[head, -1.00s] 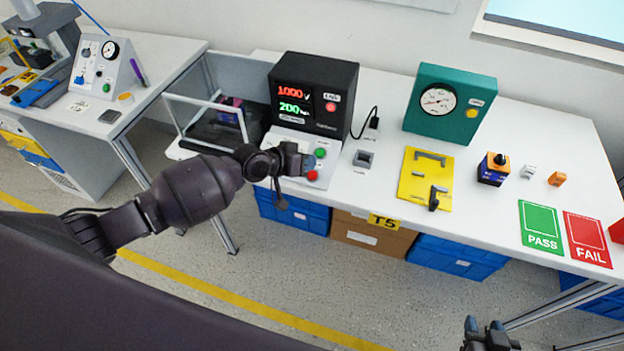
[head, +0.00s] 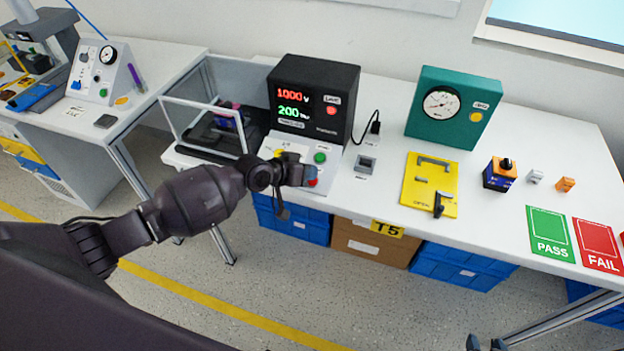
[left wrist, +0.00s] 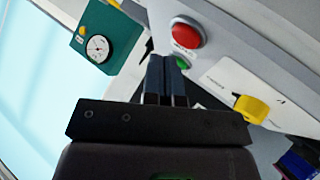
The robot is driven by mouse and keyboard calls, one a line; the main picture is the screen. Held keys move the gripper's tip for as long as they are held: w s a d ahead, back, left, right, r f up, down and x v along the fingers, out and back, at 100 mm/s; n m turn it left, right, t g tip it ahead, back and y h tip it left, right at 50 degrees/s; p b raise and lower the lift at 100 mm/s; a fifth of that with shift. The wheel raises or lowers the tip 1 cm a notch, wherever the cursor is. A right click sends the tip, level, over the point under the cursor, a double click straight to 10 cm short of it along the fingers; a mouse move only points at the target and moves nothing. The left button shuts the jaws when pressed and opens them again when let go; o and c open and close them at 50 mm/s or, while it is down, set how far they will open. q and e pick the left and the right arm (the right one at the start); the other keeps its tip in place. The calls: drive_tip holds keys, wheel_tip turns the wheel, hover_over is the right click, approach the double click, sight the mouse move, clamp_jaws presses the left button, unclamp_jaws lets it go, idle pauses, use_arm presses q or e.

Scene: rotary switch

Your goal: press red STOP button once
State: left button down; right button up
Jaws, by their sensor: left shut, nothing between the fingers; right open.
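The red STOP button (left wrist: 187,33) is on the sloped light panel (left wrist: 225,85) at the front of the black display box. In the head view only part of the red button (head: 313,181) shows behind my left gripper (head: 309,174). My left gripper is shut and empty. In the left wrist view its fingertips (left wrist: 167,62) are beside the green button (left wrist: 183,63), just short of the red one. Contact with the red button cannot be told. My right gripper (head: 485,344) is open, low at the bottom edge and partly cut off.
The black display box (head: 345,90) carries another red button (head: 331,111). A grey switch (head: 365,164), a yellow plate (head: 418,200) and a teal gauge box (head: 450,132) stand to the right. A clear-sided case (head: 203,145) is at left.

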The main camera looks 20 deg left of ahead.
drive_tip(key=shift+w, duration=0.1)
drive_tip(key=shift+w+a+r, duration=0.1)
drive_tip(key=shift+w+r, duration=0.35)
drive_tip(key=shift+w, duration=0.05)
drive_tip(key=shift+s+f, duration=0.1)
drive_tip(key=shift+s+f, duration=0.35)
drive_tip(key=shift+s, duration=0.1)
use_arm(q)
drive_tip(key=shift+f, duration=0.1)
use_arm(e)
drive_tip(key=shift+w, duration=0.15)
use_arm(q)
drive_tip(key=shift+f, duration=0.1)
use_arm(e)
drive_tip(key=shift+w, duration=0.1)
use_arm(q)
drive_tip(key=shift+w+f+b, duration=0.15)
drive_tip(key=shift+f+b, duration=0.1)
drive_tip(key=shift+b, duration=0.15)
use_arm(e)
drive_tip(key=shift+w+f, duration=0.1)
drive_tip(key=shift+w, duration=0.15)
drive_tip(key=shift+s, duration=0.2)
